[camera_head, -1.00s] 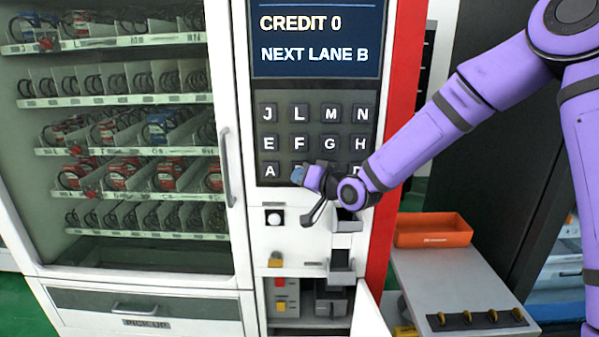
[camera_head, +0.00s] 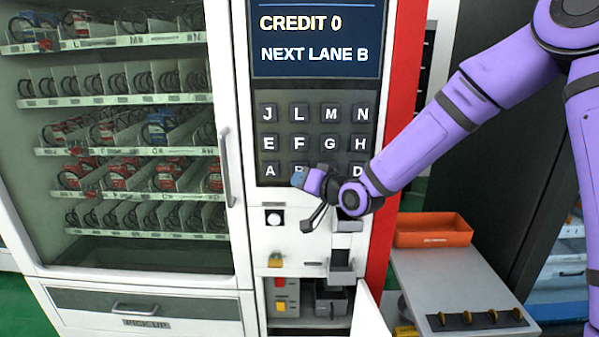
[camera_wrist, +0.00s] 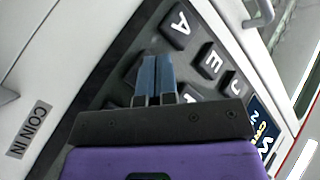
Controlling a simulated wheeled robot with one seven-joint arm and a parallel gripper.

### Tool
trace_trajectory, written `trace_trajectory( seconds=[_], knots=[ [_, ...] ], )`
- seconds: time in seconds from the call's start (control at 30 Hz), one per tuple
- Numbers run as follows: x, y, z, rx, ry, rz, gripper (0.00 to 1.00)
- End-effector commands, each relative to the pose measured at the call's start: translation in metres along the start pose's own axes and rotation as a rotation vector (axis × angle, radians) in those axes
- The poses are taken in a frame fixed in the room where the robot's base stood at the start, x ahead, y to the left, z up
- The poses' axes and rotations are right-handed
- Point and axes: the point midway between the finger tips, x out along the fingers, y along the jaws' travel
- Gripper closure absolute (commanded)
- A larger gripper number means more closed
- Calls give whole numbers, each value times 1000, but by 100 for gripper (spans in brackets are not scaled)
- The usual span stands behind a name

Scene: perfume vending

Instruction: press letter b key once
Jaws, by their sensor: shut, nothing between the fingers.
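The dark keypad (camera_head: 284,127) has white-lettered keys in rows on the vending machine's front. The B key (camera_head: 298,167) is in the bottom row, between the A key (camera_head: 269,172) and a key my gripper hides. Its upper part shows and my gripper covers its lower edge. My gripper (camera_head: 299,180) is shut and empty, with its blue fingertips at the B key's lower edge. In the wrist view the shut fingers (camera_wrist: 157,62) point over the keypad beside the A key (camera_wrist: 178,28) and hide the B key. I cannot tell whether they touch it.
The screen (camera_head: 316,38) reads CREDIT 0 and NEXT LANE B. A glass-fronted cabinet with a handle (camera_head: 229,167) stands left. An orange tray (camera_head: 433,230) sits on a side shelf at right. A small door (camera_head: 369,315) hangs open below.

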Motion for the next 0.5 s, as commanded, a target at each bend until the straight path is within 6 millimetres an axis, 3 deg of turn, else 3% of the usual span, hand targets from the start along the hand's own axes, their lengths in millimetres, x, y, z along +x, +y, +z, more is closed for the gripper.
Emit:
trace_trajectory(
  seconds=[0.5],
  knots=[
    [-30, -22, 22, -1, -1, -1, 100]
  ],
)
